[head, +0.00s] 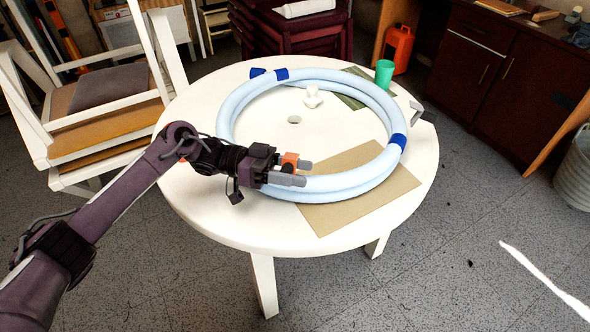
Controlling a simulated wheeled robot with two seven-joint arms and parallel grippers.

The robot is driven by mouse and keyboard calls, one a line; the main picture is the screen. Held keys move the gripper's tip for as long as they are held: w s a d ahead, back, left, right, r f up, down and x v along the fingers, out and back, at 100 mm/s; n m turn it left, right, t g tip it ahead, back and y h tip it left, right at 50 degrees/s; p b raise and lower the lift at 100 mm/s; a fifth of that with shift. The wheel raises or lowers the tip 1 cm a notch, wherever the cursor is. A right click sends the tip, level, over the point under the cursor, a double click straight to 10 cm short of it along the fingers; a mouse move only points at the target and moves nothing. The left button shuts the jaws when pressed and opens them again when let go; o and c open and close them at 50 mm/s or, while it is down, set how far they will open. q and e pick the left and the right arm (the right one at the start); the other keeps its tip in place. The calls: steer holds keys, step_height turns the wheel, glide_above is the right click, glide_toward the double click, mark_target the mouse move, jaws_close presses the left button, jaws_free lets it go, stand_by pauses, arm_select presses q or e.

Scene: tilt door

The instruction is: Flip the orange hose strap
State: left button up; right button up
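A pale blue hose lies coiled in a ring (372,95) on the round white table (200,115). Dark blue bands wrap it at the back and on the right. The orange hose strap (290,159) shows at the ring's front left, partly hidden by my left gripper (299,172). The gripper reaches in from the left, right at the strap. Its two grey fingers look apart, over the hose. Whether they touch the strap is hidden. My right gripper is not in view.
A tan mat (355,205) lies under the ring's front right. A white fitting (312,98) stands inside the ring. A green cup (384,73) and a grey object (422,111) are near the right edge. A white chair (85,110) stands close at left.

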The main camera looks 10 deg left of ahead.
arm_select(q)
steer(key=shift+o, duration=0.5)
steer(key=shift+a, duration=0.15)
steer(key=shift+w+a+f, duration=0.1)
steer(key=shift+a, duration=0.2)
steer(key=a+b, duration=0.2)
steer(key=a, duration=0.5)
steer(key=shift+w, duration=0.3)
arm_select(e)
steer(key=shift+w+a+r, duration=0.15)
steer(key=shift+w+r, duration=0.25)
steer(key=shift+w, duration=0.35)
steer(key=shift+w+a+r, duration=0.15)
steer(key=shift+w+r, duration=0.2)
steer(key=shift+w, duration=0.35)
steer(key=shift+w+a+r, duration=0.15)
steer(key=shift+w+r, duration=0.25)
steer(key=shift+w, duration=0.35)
